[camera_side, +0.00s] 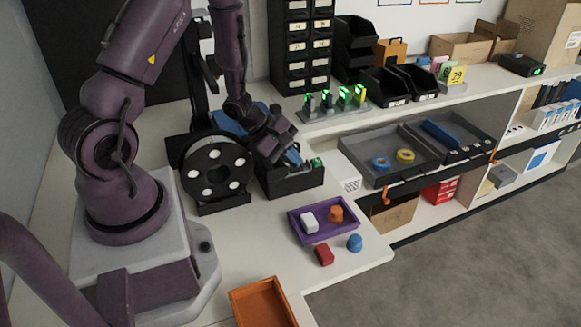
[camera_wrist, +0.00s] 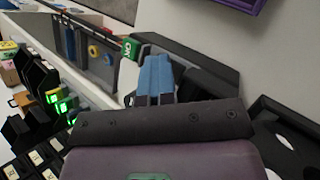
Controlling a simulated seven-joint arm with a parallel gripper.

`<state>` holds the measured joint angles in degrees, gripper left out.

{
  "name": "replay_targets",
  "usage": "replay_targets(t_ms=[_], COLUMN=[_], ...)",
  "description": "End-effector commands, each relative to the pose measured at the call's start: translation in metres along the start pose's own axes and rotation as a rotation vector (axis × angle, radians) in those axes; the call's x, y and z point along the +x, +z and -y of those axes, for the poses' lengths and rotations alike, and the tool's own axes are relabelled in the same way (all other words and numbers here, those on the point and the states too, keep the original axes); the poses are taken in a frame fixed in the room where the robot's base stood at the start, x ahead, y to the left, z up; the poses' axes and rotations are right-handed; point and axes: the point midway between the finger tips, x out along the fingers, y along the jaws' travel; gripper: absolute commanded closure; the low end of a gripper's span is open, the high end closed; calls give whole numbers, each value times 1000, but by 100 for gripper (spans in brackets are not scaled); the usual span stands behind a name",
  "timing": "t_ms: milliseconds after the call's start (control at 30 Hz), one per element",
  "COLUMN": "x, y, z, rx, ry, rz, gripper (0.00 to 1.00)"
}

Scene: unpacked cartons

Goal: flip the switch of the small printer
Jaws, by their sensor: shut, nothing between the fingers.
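A low black box (camera_side: 290,182), which seems to be the small printer, stands on the white counter right of a black reel. Its dark body also shows behind the fingers in the wrist view (camera_wrist: 212,82). A green piece marked OK (camera_wrist: 130,48) is at its edge; it also shows in the side view (camera_side: 317,162). My gripper (camera_side: 294,157) is shut and empty, low over the box, its fingertips left of the green piece. In the wrist view the blue fingers (camera_wrist: 155,75) are together, close to the green piece. I cannot tell whether they touch anything. No switch is clearly visible; the fingers hide part of the box.
The black reel (camera_side: 217,172) with white holes stands close left of the box. A purple tray (camera_side: 298,226) holds a white and an orange piece; red and blue pieces lie in front. Green-lit devices (camera_side: 335,101) stand behind. Grey trays (camera_side: 376,178) are to the right.

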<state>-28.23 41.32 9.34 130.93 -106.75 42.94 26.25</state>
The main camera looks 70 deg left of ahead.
Motion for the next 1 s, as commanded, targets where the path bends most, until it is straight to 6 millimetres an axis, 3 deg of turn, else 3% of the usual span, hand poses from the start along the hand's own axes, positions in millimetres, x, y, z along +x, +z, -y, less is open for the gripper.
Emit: replay_targets(t_ms=[33,200,1000], x=[1,1,-13], y=[-4,-5,5], z=[9,10,1], rx=[-12,-14,-7], ry=[-22,-24,-13], rz=[-14,-14,-9], gripper=[100,100,100])
